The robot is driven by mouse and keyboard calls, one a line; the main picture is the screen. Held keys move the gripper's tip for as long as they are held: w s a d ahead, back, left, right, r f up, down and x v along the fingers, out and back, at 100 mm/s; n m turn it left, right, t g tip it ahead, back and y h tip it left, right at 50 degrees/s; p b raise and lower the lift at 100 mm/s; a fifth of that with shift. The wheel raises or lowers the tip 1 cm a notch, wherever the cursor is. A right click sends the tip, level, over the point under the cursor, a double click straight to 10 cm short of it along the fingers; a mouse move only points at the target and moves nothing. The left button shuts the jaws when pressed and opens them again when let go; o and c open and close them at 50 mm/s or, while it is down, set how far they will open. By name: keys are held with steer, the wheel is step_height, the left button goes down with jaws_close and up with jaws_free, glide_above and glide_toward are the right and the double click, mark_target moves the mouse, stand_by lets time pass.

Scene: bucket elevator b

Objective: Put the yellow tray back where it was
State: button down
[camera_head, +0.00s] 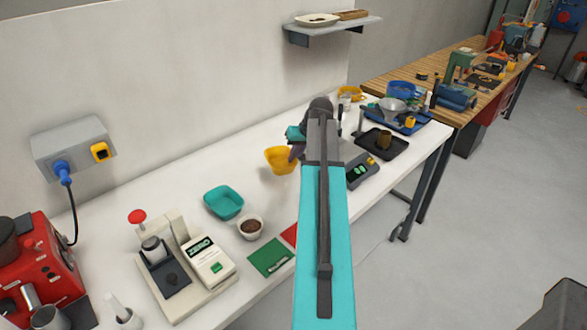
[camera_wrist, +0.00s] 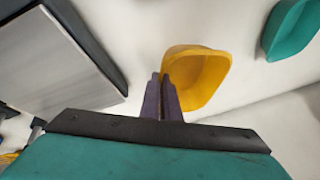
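The yellow tray (camera_head: 279,160) is a small open bowl-like tray near the middle of the white bench in the head view, close to the wall. In the wrist view the yellow tray (camera_wrist: 203,78) is just ahead of the fingers. My gripper (camera_head: 295,151) is at its right side. In the wrist view my gripper (camera_wrist: 164,92) has its dark fingers close together with the tray's rim between them, so it looks shut on the tray. I cannot tell whether the tray touches the bench. My arm hides part of the bench.
A teal tray (camera_head: 223,202), a cup of brown grounds (camera_head: 250,228) and a green mat (camera_head: 270,258) are to the left. A dark scale (camera_head: 361,170) and black tray (camera_head: 382,144) are to the right. A wall shelf (camera_head: 333,28) hangs above.

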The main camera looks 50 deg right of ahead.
steer(key=shift+f, duration=1)
steer(key=shift+f+p, duration=0.75)
steer(key=shift+f, duration=1.1)
steer(key=shift+f, duration=0.15)
steer(key=c, duration=2)
jaws_free()
steer(key=shift+b+v, duration=1.45)
steer(key=shift+v, duration=4.7)
